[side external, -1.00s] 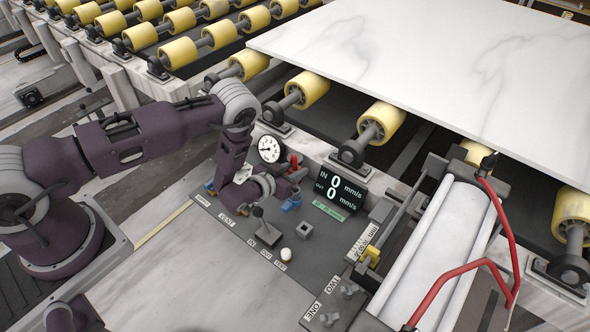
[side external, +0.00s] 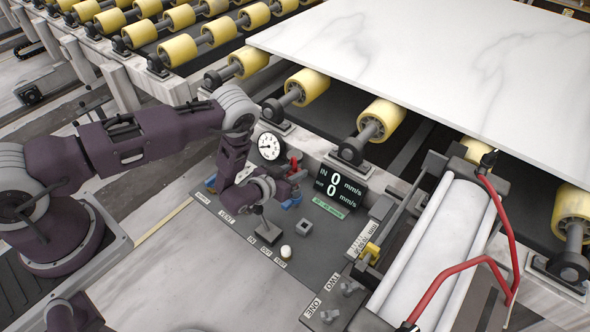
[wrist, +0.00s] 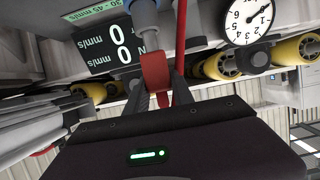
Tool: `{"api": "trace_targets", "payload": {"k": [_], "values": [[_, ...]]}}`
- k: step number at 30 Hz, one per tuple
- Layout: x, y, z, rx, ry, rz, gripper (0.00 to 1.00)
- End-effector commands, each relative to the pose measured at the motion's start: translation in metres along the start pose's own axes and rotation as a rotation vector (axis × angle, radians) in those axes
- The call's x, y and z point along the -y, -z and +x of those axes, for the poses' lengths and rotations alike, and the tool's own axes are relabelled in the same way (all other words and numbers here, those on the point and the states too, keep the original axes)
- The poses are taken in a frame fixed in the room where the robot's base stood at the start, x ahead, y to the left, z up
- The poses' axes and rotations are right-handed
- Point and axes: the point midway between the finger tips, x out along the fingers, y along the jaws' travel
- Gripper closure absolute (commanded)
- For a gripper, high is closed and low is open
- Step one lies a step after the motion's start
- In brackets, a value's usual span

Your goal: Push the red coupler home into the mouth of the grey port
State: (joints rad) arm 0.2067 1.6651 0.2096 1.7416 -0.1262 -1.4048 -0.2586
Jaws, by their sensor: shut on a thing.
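In the wrist view my gripper (wrist: 160,88) is shut on the red coupler (wrist: 155,68), with one dark finger on each side of it. I cannot tell how deep the coupler sits, and the port's mouth is not clearly visible. In the side external view my gripper (side external: 293,180) is low over the back of the grey panel. The coupler there is mostly hidden by the hand.
A speed display (side external: 340,188) stands right of my gripper and a dial gauge (side external: 270,146) behind it. A red part (side external: 294,163) rises just behind the hand. A lever (side external: 268,232) and white knob (side external: 286,252) stand in front. The slab (side external: 430,60) lies on yellow rollers behind.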

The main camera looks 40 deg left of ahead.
Motion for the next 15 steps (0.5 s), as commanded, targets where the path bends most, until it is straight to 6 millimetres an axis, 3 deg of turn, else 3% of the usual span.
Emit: {"api": "trace_targets", "payload": {"k": [15], "values": [[0.000,-0.012,0.005,-0.002,0.000,0.000,1.00]]}}
